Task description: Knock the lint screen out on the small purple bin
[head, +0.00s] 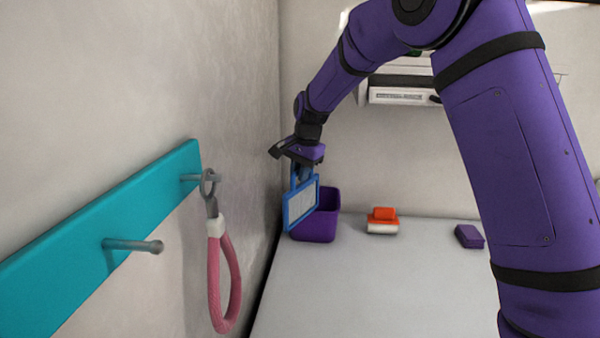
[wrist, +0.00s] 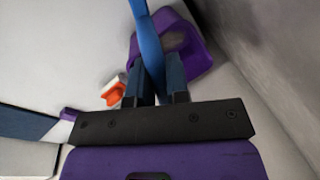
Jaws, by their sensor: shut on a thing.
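The lint screen is a blue frame with a pale mesh (head: 301,205), hanging below my gripper (head: 303,172) in the head view. My gripper is shut on its upper end. In the wrist view the blue lint screen (wrist: 149,45) shows edge-on between the fingers (wrist: 158,92). The small purple bin (head: 318,228) stands on the white surface by the left wall, just behind and right of the screen. The purple bin (wrist: 190,62) shows beyond the screen in the wrist view, with something greyish inside. I cannot tell whether screen and bin touch.
An orange and white brush-like item (head: 382,221) and a purple block (head: 469,236) lie right of the bin on the white surface (head: 370,290). A teal rail (head: 100,235) with pegs and a pink loop (head: 222,280) is on the left wall. The front of the surface is clear.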

